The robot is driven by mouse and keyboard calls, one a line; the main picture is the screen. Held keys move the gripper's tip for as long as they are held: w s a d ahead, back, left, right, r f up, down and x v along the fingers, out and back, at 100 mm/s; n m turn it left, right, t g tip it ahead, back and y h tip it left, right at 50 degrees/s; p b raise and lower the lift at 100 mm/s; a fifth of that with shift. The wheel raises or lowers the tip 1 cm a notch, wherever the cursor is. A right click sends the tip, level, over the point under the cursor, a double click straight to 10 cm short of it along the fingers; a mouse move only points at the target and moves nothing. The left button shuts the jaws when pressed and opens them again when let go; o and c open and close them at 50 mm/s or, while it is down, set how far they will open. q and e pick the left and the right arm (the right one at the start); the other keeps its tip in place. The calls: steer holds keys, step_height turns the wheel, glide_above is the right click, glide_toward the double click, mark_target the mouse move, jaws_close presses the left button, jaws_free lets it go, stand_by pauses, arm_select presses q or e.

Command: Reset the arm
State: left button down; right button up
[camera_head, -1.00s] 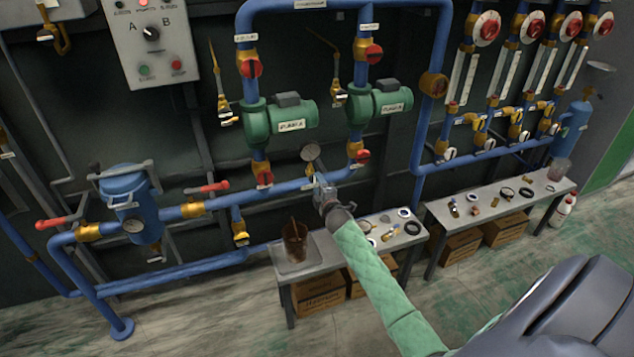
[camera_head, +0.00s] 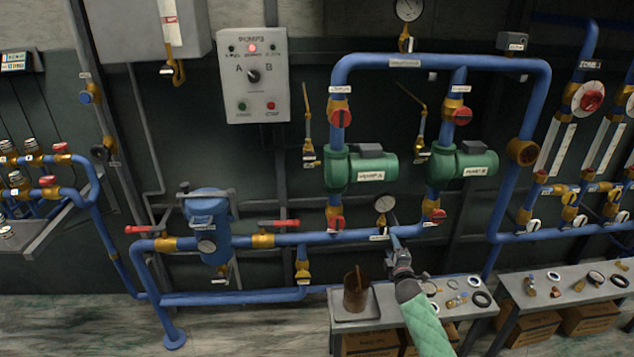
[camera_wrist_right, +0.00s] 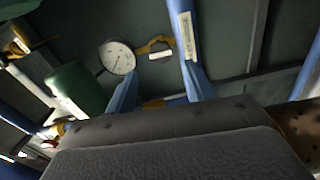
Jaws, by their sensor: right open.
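My right arm, in a green sleeve (camera_head: 428,330), reaches up from the bottom of the head view. Its gripper (camera_head: 396,242) is in front of the blue pipework, just below a round dial gauge (camera_head: 385,203). In the right wrist view the two fingers stand apart and the gripper (camera_wrist_right: 160,88) is open, with nothing seen between them. The gauge (camera_wrist_right: 117,57) shows beyond the fingers there, with a yellow fitting with a white handle (camera_wrist_right: 160,50) beside it. I cannot tell whether the fingers touch the pipe. My left gripper is in neither view.
Two green pumps (camera_head: 362,168) hang on the blue pipe loop above. A blue strainer vessel (camera_head: 208,225) stands to the left. A bench (camera_head: 455,311) below the gripper holds a brown container (camera_head: 356,291) and small parts. A control box (camera_head: 253,75) is on the wall.

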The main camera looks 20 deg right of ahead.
steer(key=s+d+f+m+g+h, duration=0.2)
steer(key=d+f+m+g+h, duration=0.1)
steer(key=m+g, duration=0.3)
steer(key=s+a+r+m+g+y+p, duration=0.1)
steer(key=s+a+r+m+g+y, duration=0.25)
steer(key=s+a, duration=1.4)
steer(key=s+a+r+m+g+y+p, duration=0.1)
steer(key=s+a+r+m+g+y, duration=0.25)
steer(key=s+a, duration=1.45)
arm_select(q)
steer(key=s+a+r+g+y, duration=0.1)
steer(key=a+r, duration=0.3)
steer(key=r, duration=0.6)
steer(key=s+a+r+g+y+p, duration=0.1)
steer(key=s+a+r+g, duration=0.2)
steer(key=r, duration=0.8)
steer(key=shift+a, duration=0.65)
arm_select(e)
steer(key=s+a+f+g+y, duration=0.1)
steer(key=s+a+f, duration=0.1)
steer(key=s, duration=0.3)
steer(key=s+a+f+g, duration=0.1)
steer(key=s+a+f, duration=0.1)
steer(key=s, duration=0.3)
steer(key=shift+a+f+n+y, duration=0.3)
steer(key=shift+f+n+y, duration=0.1)
steer(key=shift+f, duration=0.5)
